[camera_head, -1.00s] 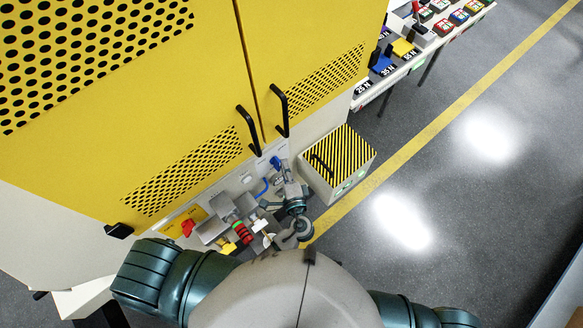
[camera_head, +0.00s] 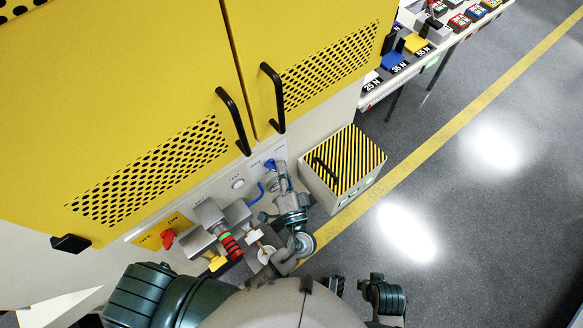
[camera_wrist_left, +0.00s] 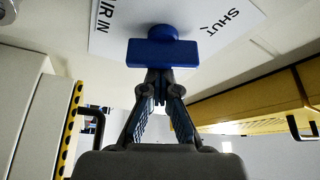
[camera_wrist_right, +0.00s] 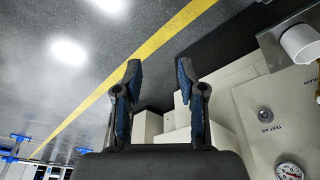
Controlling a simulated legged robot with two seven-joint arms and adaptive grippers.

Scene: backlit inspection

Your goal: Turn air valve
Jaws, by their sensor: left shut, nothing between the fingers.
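The air valve's blue handle (camera_head: 270,164) is on the light front panel below the yellow cabinet doors. In the left wrist view, the blue bar handle (camera_wrist_left: 162,53) stands out from a white plate marked "SHUT" and "AIR IN". My left gripper (camera_head: 281,181) is beside the handle in the head view. In its wrist view, its fingertips (camera_wrist_left: 160,76) are together just below the bar; I cannot tell whether they touch it. My right gripper (camera_wrist_right: 159,72) is open and empty in its wrist view, with floor and pale blocks beyond.
A striped yellow-black box (camera_head: 345,160) with a black handle stands right of the valve. A red knob (camera_head: 168,238) and a red-green banded cylinder (camera_head: 231,246) are at left. A gauge (camera_wrist_right: 290,172) shows in the right wrist view. The floor at right is clear.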

